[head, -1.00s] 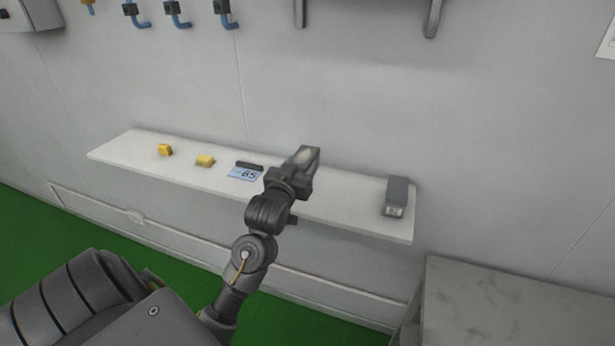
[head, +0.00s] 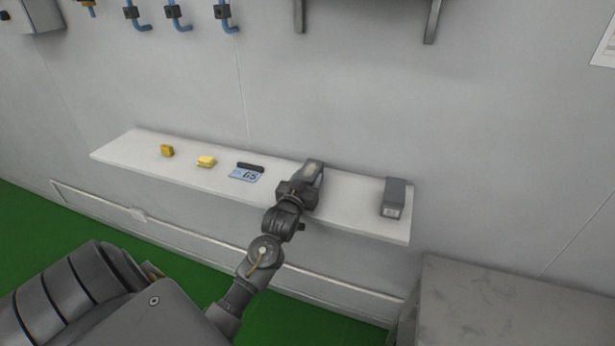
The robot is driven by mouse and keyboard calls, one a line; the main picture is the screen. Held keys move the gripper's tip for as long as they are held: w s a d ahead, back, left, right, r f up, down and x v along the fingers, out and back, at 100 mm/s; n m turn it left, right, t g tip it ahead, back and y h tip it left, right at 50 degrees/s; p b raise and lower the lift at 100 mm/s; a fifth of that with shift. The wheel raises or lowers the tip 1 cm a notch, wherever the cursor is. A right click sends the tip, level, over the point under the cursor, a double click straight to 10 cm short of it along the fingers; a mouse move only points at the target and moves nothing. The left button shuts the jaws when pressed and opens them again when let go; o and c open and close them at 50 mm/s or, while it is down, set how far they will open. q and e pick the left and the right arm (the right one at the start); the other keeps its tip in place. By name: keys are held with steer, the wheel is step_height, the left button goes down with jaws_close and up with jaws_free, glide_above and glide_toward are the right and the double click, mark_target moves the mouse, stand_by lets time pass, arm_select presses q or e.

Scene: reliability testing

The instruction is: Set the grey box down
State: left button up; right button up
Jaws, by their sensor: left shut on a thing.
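My left gripper (head: 303,184) is over the middle-right part of the white shelf (head: 350,208), its arm reaching in from the lower left. It is shut on a grey box (head: 314,171) with a paler face, partly hidden by the fingers. The held box is low over the shelf's back part; I cannot tell whether it touches the surface. A second grey box (head: 396,193) with a small white label stands near the shelf's right end, apart from my gripper. My right gripper is not in view.
A black bar (head: 250,167) and a blue card marked 65 (head: 244,176) lie left of my gripper. The shelf is clear between my gripper and the second box. A grey wall (head: 350,100) stands behind.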

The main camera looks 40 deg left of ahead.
arm_select(q)
steer(key=shift+f, duration=0.1)
steer(key=o, duration=1.4)
steer(key=b+v, duration=0.2)
steer(key=v, duration=1)
steer(key=shift+b, duration=0.4)
steer(key=shift+d, duration=0.1)
